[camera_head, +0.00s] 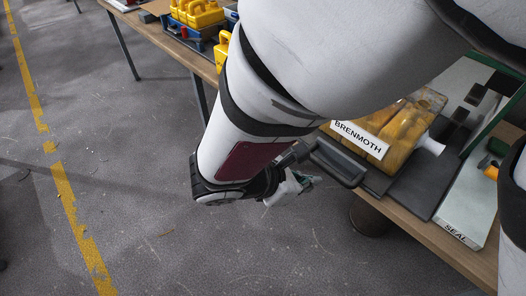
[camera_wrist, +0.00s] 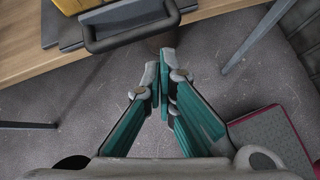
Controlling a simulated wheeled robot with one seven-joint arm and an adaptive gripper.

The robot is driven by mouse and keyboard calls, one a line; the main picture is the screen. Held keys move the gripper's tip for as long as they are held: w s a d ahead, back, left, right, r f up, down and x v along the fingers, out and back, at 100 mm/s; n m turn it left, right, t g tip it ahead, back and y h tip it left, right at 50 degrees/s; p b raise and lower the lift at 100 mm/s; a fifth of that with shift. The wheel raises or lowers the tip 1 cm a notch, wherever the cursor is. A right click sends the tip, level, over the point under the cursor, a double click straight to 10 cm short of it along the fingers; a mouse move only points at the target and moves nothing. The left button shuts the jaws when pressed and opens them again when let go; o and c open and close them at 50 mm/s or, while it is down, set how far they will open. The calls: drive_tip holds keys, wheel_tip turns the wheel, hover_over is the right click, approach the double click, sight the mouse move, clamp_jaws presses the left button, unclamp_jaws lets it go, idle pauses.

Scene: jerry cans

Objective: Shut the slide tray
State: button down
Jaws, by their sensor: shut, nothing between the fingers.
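The slide tray (camera_head: 373,181) is a dark flat tray on the wooden table, with a dark grey bar handle (camera_head: 336,164) along its front. The handle juts out past the table's front edge. In the wrist view the handle (camera_wrist: 132,25) is at the top, left of centre. Yellow jerry cans stand behind a white BRENMOTH label (camera_head: 360,139) at the tray. My gripper (camera_head: 304,183) is shut and empty, out over the floor in front of the handle. In the wrist view my gripper's teal-padded fingers (camera_wrist: 165,75) meet below the handle, apart from it in the picture.
A white SEAL panel (camera_head: 462,205) lies right of the tray. More yellow cans (camera_head: 200,14) stand on the table at the back left. My arm hides much of the table's middle. Open grey floor (camera_head: 130,190) lies left. Table legs (camera_wrist: 252,38) show in the wrist view.

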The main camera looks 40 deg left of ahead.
drive_tip(key=s+a+f+n+t+y, duration=0.1)
drive_tip(key=s+a+f+n+y, duration=0.1)
drive_tip(key=s+a+f+n, duration=0.3)
drive_tip(key=w+f+b, duration=0.4)
drive_tip(key=w+b, duration=0.1)
drive_tip(key=w, duration=0.7)
drive_tip(key=shift+w+a+m, duration=0.2)
drive_tip(key=shift+w+m, duration=0.15)
drive_tip(key=shift+m, duration=0.05)
drive_tip(key=w+b, duration=0.2)
drive_tip(key=w, duration=0.6)
drive_tip(key=w+d+b, duration=0.1)
drive_tip(key=w+b, duration=0.1)
drive_tip(key=w, duration=0.6)
drive_tip(key=w+b, duration=0.2)
drive_tip(key=w, duration=0.6)
drive_tip(key=shift+w+d+r, duration=0.15)
drive_tip(key=shift+w+d, duration=0.05)
drive_tip(key=shift+d, duration=0.15)
drive_tip(key=shift+s, duration=0.1)
